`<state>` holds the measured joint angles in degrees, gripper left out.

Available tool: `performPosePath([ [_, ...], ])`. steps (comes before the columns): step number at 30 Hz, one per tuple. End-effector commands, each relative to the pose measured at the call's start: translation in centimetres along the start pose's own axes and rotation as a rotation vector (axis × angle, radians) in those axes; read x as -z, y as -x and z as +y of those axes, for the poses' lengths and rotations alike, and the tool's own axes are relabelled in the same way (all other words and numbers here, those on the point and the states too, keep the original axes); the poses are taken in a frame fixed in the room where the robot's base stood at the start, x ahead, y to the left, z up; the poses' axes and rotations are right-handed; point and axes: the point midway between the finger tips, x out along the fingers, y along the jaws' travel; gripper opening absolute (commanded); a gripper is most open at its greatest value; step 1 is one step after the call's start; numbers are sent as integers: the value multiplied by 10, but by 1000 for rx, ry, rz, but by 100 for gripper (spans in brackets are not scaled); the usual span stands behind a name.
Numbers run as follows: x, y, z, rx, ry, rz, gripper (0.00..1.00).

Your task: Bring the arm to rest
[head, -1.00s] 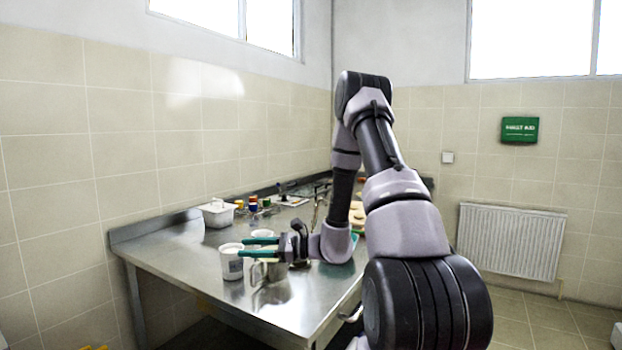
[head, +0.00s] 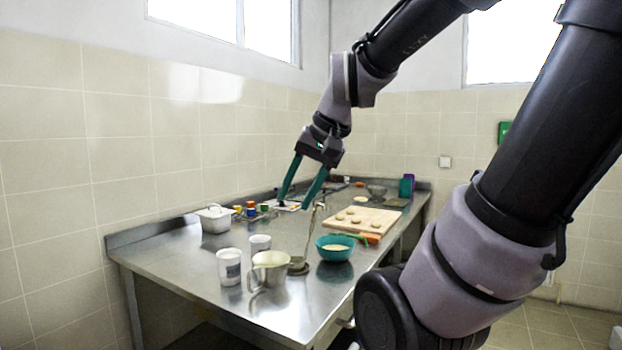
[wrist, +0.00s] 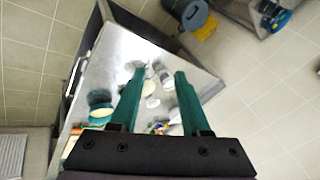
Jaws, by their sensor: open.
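My gripper (head: 296,204) is raised above the metal table (head: 190,262) in the head view, with its two green fingers spread apart and pointing down. Nothing is between the fingers. My gripper also shows in the wrist view (wrist: 153,85), open and empty, with the table below it. My arm reaches in from the right side of the head view and bends down to the gripper.
On the table stand a metal pitcher (head: 270,272), white cups (head: 229,268), a teal bowl (head: 335,250), a wooden board (head: 362,222) with round pieces, and a white container (head: 214,220). A thin tap-like post (head: 311,228) rises near the middle. Air above the table's left is clear.

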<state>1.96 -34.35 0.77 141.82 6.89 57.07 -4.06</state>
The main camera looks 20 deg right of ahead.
Motion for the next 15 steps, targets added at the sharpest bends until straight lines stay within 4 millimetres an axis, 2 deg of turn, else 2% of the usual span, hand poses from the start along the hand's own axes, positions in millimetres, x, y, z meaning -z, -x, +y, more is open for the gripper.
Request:
performPosePath([
  [1, 0, 12, 3, -4, 33, 60, 47],
  [3, 2, 24, 7, -13, 64, 121, 47],
  [6, 4, 33, 10, -20, 89, 172, 47],
  [15, 4, 36, 12, -24, 96, 190, 47],
])
